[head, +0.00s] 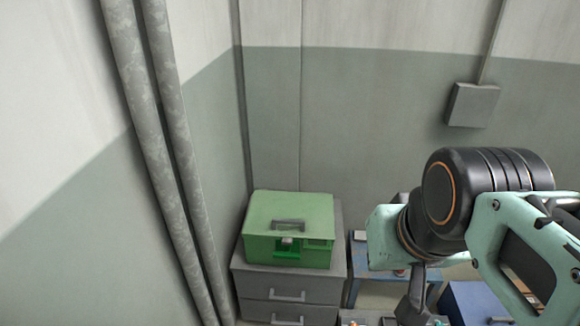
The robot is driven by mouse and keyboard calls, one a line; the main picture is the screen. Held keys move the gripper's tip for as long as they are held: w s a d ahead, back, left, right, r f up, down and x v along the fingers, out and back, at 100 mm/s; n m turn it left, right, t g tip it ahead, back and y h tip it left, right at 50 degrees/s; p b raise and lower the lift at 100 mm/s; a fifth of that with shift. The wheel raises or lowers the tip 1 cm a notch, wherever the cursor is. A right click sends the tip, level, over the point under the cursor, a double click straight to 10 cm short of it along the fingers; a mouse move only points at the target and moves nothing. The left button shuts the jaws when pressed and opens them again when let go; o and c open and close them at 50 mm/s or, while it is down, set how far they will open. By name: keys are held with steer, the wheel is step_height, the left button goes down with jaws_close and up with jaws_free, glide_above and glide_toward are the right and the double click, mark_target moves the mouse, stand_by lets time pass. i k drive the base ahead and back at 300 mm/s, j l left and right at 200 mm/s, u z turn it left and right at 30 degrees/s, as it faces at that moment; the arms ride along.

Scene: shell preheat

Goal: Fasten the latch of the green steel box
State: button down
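The green steel box (318,215) stands on top of a grey drawer cabinet, left of centre in the head view. Its lid appears down, with a grey handle (288,222) on it. A small pale latch (287,243) shows at the middle of the front, below the handle. It is too small to tell whether the latch is fastened. My arm is to the right of the box, well apart from it. A dark part that looks like my gripper (412,305) hangs under the wrist. Its fingers do not show clearly, and nothing visible is held.
The grey drawer cabinet (285,282) stands in the corner. Two vertical pipes (170,150) run along the wall to its left. A blue table (356,262) stands beside it, partly behind my arm. A blue box (475,303) is at lower right. The space above the green box is clear.

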mark_target(286, 255)
steer(key=u, duration=0.4)
steer(key=k+j, duration=0.1)
steer(key=i, duration=0.45)
steer(key=i+l, duration=0.1)
steer(key=l, duration=0.85)
steer(key=l+u, duration=0.3)
steer(key=i+l+u, duration=0.1)
steer(key=u, duration=0.2)
steer(key=k+l+u, duration=0.1)
steer(key=u, duration=1.45)
steer(key=z, duration=0.3)
steer(key=i+l, duration=0.05)
steer(key=i, duration=0.05)
